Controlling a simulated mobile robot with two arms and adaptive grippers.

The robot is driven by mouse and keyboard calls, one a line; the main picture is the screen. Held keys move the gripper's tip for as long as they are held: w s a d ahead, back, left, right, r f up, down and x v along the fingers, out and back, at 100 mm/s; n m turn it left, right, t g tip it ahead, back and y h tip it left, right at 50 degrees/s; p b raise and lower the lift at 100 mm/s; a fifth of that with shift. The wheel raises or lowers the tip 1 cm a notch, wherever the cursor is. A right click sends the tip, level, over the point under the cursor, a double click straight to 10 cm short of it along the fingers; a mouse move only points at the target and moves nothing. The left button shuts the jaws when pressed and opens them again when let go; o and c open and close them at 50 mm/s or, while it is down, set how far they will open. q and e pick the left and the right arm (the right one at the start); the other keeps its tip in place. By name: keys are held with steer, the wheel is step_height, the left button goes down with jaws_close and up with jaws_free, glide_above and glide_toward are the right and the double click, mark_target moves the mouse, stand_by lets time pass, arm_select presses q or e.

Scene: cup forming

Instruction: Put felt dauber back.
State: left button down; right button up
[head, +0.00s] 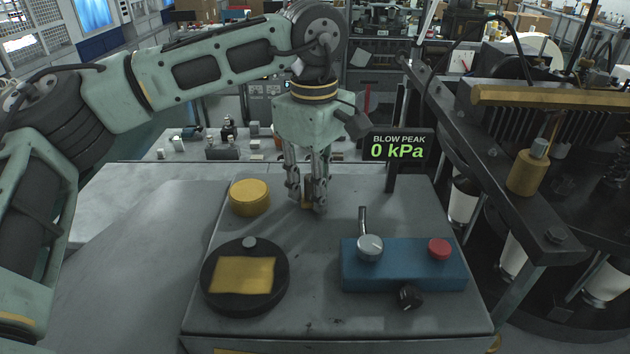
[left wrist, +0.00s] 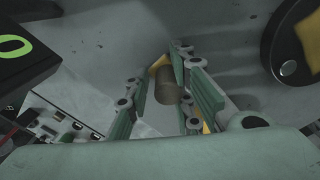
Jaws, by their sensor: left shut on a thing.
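My left gripper (head: 307,203) points straight down over the back middle of the grey worktop and is shut on the felt dauber. The dauber (head: 307,188) shows as a small brownish piece between the fingers. In the left wrist view the dauber (left wrist: 168,86) is a brown cylinder between the green fingers, with a yellow part (left wrist: 160,63) at its far end. The fingers hide its sides, and I cannot tell whether its lower end touches the worktop. My right gripper is not in view.
A yellow round container (head: 250,198) stands left of the gripper. In front are a black disc (head: 211,284) with a yellow pad and a blue control box (head: 405,271). A display (head: 398,146) reading 0 kPa stands behind right. A machine with white cups (head: 463,200) stands at right.

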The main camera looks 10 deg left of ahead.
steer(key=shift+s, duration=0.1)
arm_select(q)
steer(key=shift+f, duration=0.15)
steer(key=c, duration=1.9)
jaws_free()
steer(key=o, duration=0.4)
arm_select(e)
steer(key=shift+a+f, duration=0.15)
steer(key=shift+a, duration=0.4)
arm_select(q)
steer(key=shift+r, duration=0.4)
step_height(320, 180, up, 12)
steer(key=shift+s+f+b, duration=0.1)
steer(key=shift+f+b, duration=0.1)
steer(key=shift+b, duration=0.55)
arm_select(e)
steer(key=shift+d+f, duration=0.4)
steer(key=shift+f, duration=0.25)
